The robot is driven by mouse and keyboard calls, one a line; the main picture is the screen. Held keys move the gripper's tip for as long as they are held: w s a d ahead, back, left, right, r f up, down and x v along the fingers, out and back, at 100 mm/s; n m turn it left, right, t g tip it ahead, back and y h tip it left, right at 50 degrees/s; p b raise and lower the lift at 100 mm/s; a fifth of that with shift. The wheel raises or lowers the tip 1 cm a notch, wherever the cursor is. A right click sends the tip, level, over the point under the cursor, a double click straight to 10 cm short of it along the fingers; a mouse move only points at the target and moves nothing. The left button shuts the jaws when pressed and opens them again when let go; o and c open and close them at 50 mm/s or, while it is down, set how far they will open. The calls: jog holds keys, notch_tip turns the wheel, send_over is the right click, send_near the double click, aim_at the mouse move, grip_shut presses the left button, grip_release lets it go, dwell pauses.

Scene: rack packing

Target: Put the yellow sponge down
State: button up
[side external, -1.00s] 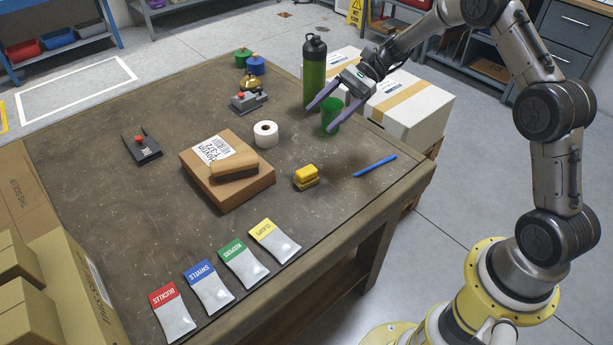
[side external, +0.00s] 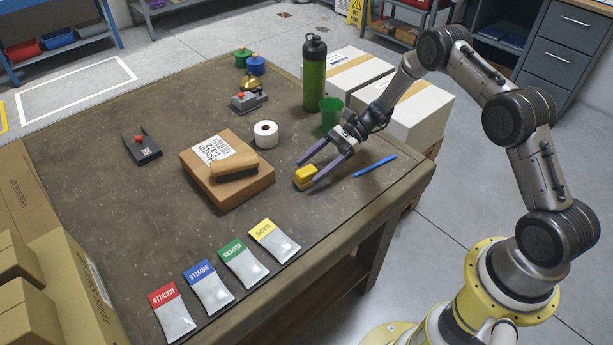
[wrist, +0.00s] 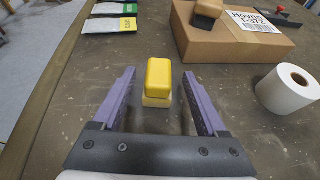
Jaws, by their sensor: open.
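The yellow sponge (side external: 304,174) rests on the brown table toward its right side. In the wrist view the yellow sponge (wrist: 158,78) sits on a paler base between the tips of my purple fingers. My gripper (side external: 306,173) is open, low over the table, with one finger on each side of the sponge. In the wrist view my gripper (wrist: 160,82) shows a gap between each finger and the sponge.
A cardboard box (side external: 238,190) with a wooden-backed brush (side external: 234,163) stands left of the sponge. A white roll (side external: 265,135), a green cup (side external: 331,114), a green bottle (side external: 314,75) and a blue pen (side external: 375,166) are nearby. Labelled packets (side external: 243,264) line the front edge.

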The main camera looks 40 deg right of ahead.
aim_at(298, 179)
jog(key=shift+x, duration=2.7)
jog(key=shift+r, duration=0.2)
jog(key=shift+c, duration=0.3)
grip_shut()
